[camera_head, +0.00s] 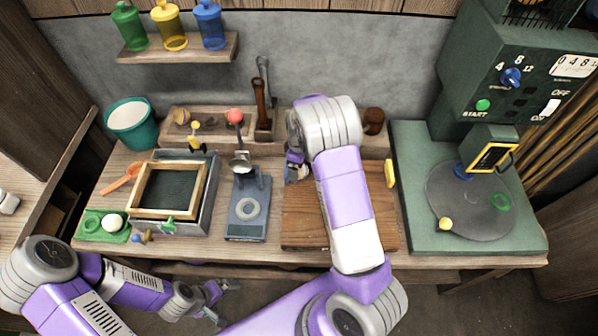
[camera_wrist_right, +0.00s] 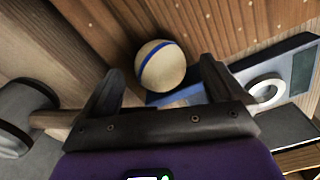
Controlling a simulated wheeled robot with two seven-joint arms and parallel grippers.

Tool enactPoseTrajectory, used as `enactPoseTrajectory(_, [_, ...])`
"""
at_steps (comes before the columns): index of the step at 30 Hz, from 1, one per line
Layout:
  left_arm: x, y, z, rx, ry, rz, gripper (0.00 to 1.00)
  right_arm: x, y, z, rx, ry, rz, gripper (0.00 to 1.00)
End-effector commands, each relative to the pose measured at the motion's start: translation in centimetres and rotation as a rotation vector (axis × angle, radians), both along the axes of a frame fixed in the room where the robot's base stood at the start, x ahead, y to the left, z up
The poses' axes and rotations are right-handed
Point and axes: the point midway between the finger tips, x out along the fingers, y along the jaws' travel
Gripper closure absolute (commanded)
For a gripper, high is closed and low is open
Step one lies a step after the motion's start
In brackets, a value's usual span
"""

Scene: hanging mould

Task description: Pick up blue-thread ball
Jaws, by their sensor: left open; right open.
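The blue-thread ball (camera_wrist_right: 161,66) shows in the right wrist view as a pale wooden-looking ball with a blue band around it. It lies just beyond my open right gripper (camera_wrist_right: 158,82), between the lines of its two fingers, and I see no grip on it. In the head view the right gripper (camera_head: 296,168) is over the back left of the brown wooden board (camera_head: 300,215), partly hidden by my right arm. I cannot make out the ball there. My left gripper (camera_head: 218,296) is open and empty in front of the table's front edge.
A blue-grey press (camera_head: 247,190) with a pale ring stands left of the board. A framed screen (camera_head: 170,190), a green tray (camera_head: 92,233) with a white ball and a teal bucket (camera_head: 133,125) are further left. A green machine (camera_head: 412,200) stands at right, with a yellow ball (camera_head: 445,224) on its disc.

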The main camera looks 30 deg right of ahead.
Motion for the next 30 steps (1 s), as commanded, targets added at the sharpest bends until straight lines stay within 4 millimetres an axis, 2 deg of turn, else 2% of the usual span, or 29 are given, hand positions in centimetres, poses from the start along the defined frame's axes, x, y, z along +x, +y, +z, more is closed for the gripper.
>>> enactPoseTrajectory(1, [0.01, 0.00, -0.34, 0.000, 0.000, 0.000, 0.00, -0.07, -0.04, -0.96, -0.001, 0.003, -0.001, 0.05])
enactPoseTrajectory(4, [0.01, 0.00, -0.49, 0.000, 0.000, 0.000, 0.00, -0.04, -0.05, -1.77, -0.001, 0.001, -0.001, 0.05])
enactPoseTrajectory(12, [0.00, 0.00, -0.45, 0.000, 0.000, 0.000, 0.00, -0.01, -0.05, -1.88, -0.001, -0.001, -0.001, 0.05])
enactPoseTrajectory(24, [0.01, 0.01, -0.45, 0.000, 0.000, 0.000, 0.00, -0.01, -0.04, -1.86, -0.001, -0.001, -0.001, 0.66])
enactPoseTrajectory(25, [0.01, 0.01, -0.45, 0.000, 0.000, 0.000, 0.00, 0.01, -0.04, -1.85, -0.001, -0.001, 0.000, 0.66])
enactPoseTrajectory(26, [0.01, 0.00, -0.46, 0.000, 0.000, 0.000, 0.00, 0.01, -0.04, -1.84, 0.000, -0.001, -0.001, 0.71])
enactPoseTrajectory(30, [0.00, 0.00, -0.45, 0.000, 0.000, 0.000, 0.00, 0.00, -0.04, -1.83, -0.001, -0.001, -0.001, 0.71])
